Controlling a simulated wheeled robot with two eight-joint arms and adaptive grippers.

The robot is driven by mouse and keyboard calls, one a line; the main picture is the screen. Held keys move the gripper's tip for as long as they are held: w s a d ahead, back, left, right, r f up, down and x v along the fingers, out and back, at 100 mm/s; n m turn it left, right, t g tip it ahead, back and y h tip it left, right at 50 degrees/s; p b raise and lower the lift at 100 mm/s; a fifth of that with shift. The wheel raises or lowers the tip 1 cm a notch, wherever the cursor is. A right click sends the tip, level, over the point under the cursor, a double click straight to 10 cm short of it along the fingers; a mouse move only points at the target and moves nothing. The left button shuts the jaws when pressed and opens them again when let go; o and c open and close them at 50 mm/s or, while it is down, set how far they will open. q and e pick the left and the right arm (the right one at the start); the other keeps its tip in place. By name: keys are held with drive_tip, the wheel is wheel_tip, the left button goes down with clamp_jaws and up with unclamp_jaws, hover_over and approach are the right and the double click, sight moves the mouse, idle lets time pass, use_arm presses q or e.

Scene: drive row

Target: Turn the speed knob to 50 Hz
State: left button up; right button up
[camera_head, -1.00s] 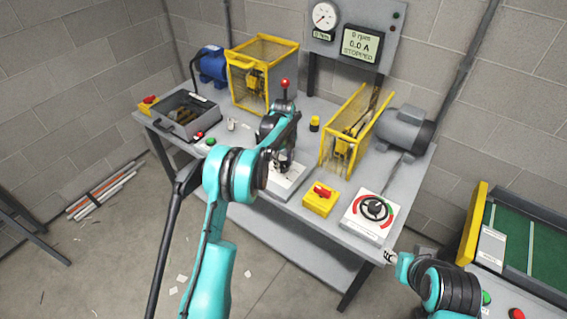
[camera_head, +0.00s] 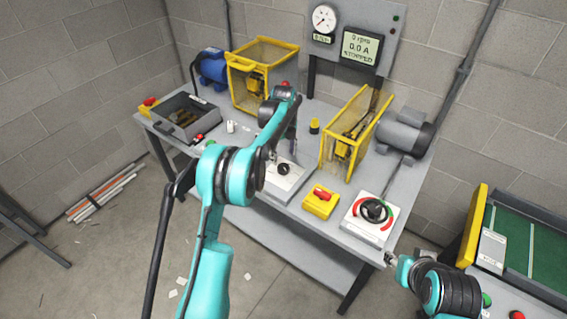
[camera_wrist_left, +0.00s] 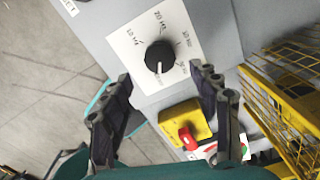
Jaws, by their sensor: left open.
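The speed knob (camera_head: 284,169) is a round black knob on a white panel (camera_head: 272,184) at the front of the bench. In the left wrist view the knob (camera_wrist_left: 160,57) carries a white pointer line aimed down the picture. Several Hz marks ring it, too small and tilted to read surely. My left gripper (camera_wrist_left: 165,104) is open and empty, its fingers apart below the knob in the picture, not touching it. In the head view my left arm hides most of that gripper. My right gripper (camera_head: 391,259) is at the lower right by the bench's front corner, small and unclear.
A yellow box with a red switch (camera_head: 321,195) sits right of the panel, and a red-green dial box (camera_head: 362,226) beyond it. A yellow mesh guard (camera_head: 336,158) stands behind. The display (camera_head: 361,46) reads 0 rpm, 0.0 A, STOPPED.

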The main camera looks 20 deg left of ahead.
sight(283, 167)
use_arm(q)
wheel_tip(283, 167, up, 6)
idle(0.6)
drive_tip(key=s+d+r+n+t, duration=0.1)
drive_tip(key=s+r+n+t, duration=0.1)
drive_tip(key=s+r+n, duration=0.55)
drive_tip(key=s+d+r+n+t, duration=0.15)
drive_tip(key=s+r+n, duration=0.3)
drive_tip(key=s, duration=0.55)
drive_tip(key=s+f+n+t, duration=0.2)
drive_tip(key=s+n, duration=0.4)
drive_tip(key=s, duration=0.4)
drive_tip(key=s+f+n+t+b, duration=0.1)
drive_tip(key=s+f+n, duration=0.4)
drive_tip(key=s+n, duration=0.2)
drive_tip(key=s, duration=0.2)
drive_tip(key=shift+s+f+t, duration=0.25)
drive_tip(key=shift+s+t, duration=0.1)
